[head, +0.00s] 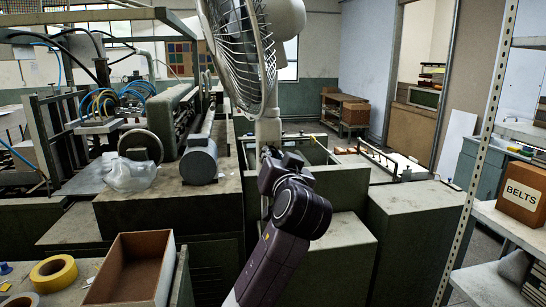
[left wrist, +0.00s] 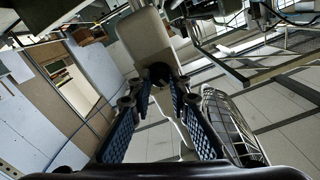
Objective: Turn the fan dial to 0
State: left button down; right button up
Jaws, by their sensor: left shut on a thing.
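The fan (head: 240,50) stands in the middle of the head view, with a round wire cage and a pale post (head: 268,130). My left gripper (head: 268,155) is at this post, and my own wrist hides most of the contact. In the left wrist view the fan's pale housing (left wrist: 145,38) lies straight ahead, with a dark round dial (left wrist: 160,73) on its end. The fingers of my left gripper (left wrist: 157,92) close in on the dial from both sides and are shut on it. The dial's marks cannot be read. My right gripper is not in view.
A grey motor (head: 199,160) and a clear plastic bag (head: 130,174) lie on the machine at left. An open wooden box (head: 128,268) and yellow tape roll (head: 53,272) sit at lower left. A BELTS box (head: 521,195) is on the right shelf. The fan cage (left wrist: 228,122) is close beside my left fingers.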

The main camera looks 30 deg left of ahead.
pick_arm(q)
jog(key=n+b, duration=0.6)
jog(key=n, duration=0.3)
dwell(0.4)
dwell(0.4)
jog(key=c, duration=1.8)
grip_release()
